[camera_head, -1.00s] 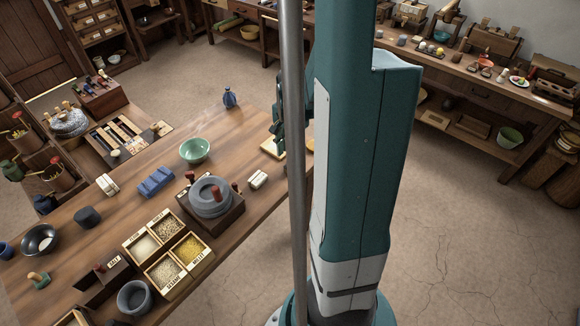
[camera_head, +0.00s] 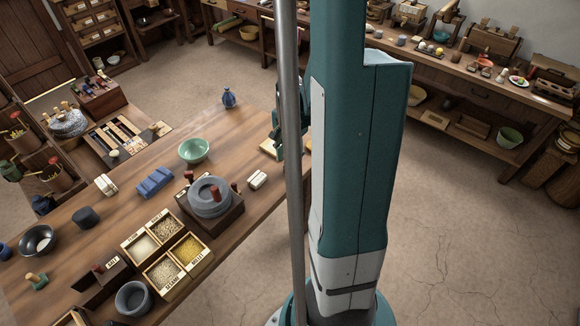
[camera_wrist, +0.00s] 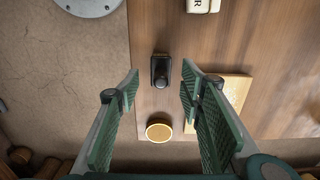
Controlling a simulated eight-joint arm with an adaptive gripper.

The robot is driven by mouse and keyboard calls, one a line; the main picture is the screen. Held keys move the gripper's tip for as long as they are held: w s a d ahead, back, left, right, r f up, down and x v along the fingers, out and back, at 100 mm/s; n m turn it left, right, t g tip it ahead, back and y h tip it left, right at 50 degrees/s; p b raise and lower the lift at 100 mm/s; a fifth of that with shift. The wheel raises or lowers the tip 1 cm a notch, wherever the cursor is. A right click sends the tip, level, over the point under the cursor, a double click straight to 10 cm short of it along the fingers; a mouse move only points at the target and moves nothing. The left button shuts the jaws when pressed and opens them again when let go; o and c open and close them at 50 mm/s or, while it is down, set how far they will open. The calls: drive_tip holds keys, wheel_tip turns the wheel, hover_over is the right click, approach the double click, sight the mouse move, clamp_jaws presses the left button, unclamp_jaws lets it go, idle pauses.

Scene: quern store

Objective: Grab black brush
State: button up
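A small black object (camera_wrist: 161,70), which looks like the black brush, stands on the wooden table near its edge in the wrist view. My gripper (camera_wrist: 160,82) is open, with its two green ribbed fingers apart. The black object appears between the fingertips from this angle, with clear gaps on both sides and nothing held. I cannot tell how far above it the fingertips are. In the head view my gripper (camera_head: 277,135) is partly hidden behind my own column at the table's far right end, and the black object cannot be made out there.
A round tan-topped item (camera_wrist: 158,131) stands close by, between my fingers. A pale board (camera_wrist: 233,88) lies beside the right finger. A white lettered block (camera_wrist: 201,5) lies further up. In the head view a blue bottle (camera_head: 229,98) and green bowl (camera_head: 194,150) stand left of my gripper.

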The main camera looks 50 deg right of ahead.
sight(290, 165)
drive_tip(key=shift+f, duration=0.15)
drive_tip(key=shift+f+b, duration=0.95)
drive_tip(key=shift+f, duration=1.55)
drive_tip(key=c, duration=1)
